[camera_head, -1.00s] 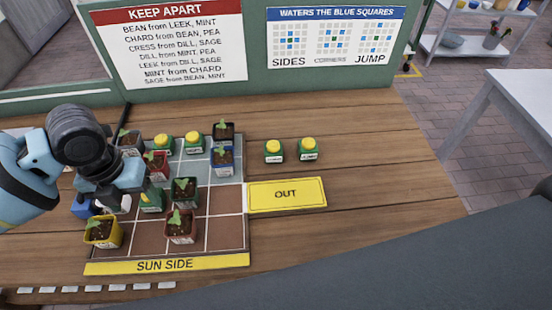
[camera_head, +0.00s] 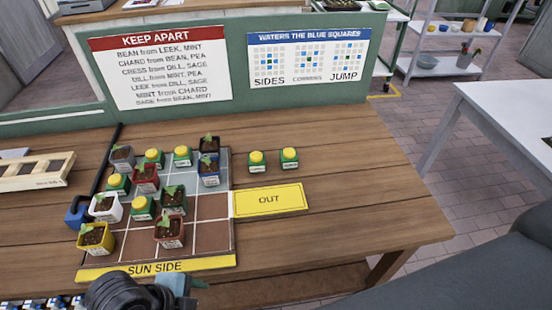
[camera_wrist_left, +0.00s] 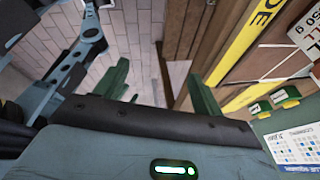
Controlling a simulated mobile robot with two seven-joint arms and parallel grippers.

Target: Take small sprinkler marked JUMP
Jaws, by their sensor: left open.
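Several small green sprinklers with yellow caps are in view. Two stand side by side on the bare table right of the planting tray (camera_head: 212,237), a left one (camera_head: 256,161) and a right one (camera_head: 289,158). Others stand in the tray, at the back (camera_head: 154,158), back middle (camera_head: 182,156), left (camera_head: 118,184) and centre left (camera_head: 142,208). Their labels are too small to read in the head view. My left gripper is at the bottom edge of the head view, mostly cut off. In the left wrist view its fingers (camera_wrist_left: 160,88) are apart and empty. My right gripper is not in view.
Seedling pots, including a yellow pot (camera_head: 96,238) and a red pot (camera_head: 169,230), crowd the tray. A yellow OUT card (camera_head: 269,200) lies beside it. A blue watering can (camera_head: 77,211) is at left. The table's right part is clear.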

